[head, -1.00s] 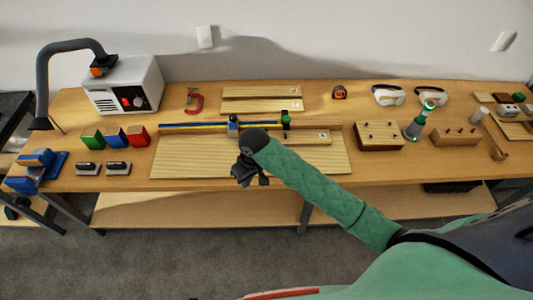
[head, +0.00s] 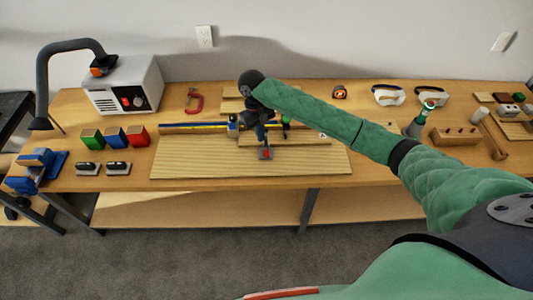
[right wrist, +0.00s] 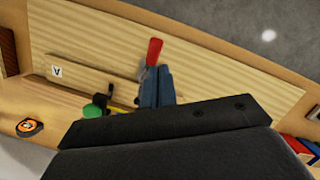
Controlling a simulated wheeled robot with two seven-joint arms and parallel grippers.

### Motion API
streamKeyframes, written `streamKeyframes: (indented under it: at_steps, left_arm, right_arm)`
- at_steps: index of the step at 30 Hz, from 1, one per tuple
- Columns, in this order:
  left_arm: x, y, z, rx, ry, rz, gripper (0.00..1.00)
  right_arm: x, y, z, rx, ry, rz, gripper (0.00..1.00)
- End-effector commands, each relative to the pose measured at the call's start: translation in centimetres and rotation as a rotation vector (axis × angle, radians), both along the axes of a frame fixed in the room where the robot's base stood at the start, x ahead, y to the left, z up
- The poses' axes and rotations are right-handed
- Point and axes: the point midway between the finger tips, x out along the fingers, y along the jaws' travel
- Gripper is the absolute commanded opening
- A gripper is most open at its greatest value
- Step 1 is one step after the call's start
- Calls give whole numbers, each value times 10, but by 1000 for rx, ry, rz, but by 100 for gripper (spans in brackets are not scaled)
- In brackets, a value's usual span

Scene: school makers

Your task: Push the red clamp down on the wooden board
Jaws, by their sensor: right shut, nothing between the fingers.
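The wooden board (head: 190,163) lies flat along the front of the bench; its pale surface also shows in the right wrist view (right wrist: 230,75). A red clamp part (head: 265,154), like a handle, is over the board's middle in the head view. It stands up as a red grip in the right wrist view (right wrist: 153,52). My right gripper (head: 262,146) is shut and empty and points down over the board, right beside the red part. In the right wrist view its fingers (right wrist: 156,86) overlap the lower clamp. Whether they touch is unclear. My left gripper is out of view.
A blue and yellow bar (head: 190,127) lies behind the board. A red C-clamp (head: 195,101) lies farther back. Coloured boxes (head: 115,138) and a grey machine (head: 125,85) stand at left. A wooden block (head: 455,135) is at right. The board's left part is clear.

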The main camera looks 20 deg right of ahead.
Motion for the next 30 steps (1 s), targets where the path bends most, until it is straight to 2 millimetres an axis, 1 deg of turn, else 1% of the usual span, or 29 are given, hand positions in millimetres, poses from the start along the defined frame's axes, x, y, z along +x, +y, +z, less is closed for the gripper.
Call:
streamKeyframes:
  at_steps: [3, 6, 17, 20, 26, 27, 30]
  left_arm:
    - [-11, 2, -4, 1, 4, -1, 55]
    - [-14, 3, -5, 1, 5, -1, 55]
    - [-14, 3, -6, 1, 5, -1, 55]
    - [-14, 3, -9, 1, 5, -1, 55]
    - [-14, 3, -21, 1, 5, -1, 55]
    - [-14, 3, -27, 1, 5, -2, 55]
    - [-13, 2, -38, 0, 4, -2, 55]
  right_arm:
    - [6, -6, 4, -13, 9, -13, 0]
    - [8, -9, 6, -17, 12, -16, 0]
    - [8, -9, 5, -17, 12, -16, 0]
    - [7, -9, 0, -17, 12, -16, 0]
    - [2, -10, -21, -17, 12, -16, 0]
    - [1, -11, -27, -17, 12, -16, 0]
    - [-2, -11, -38, -17, 12, -15, 0]
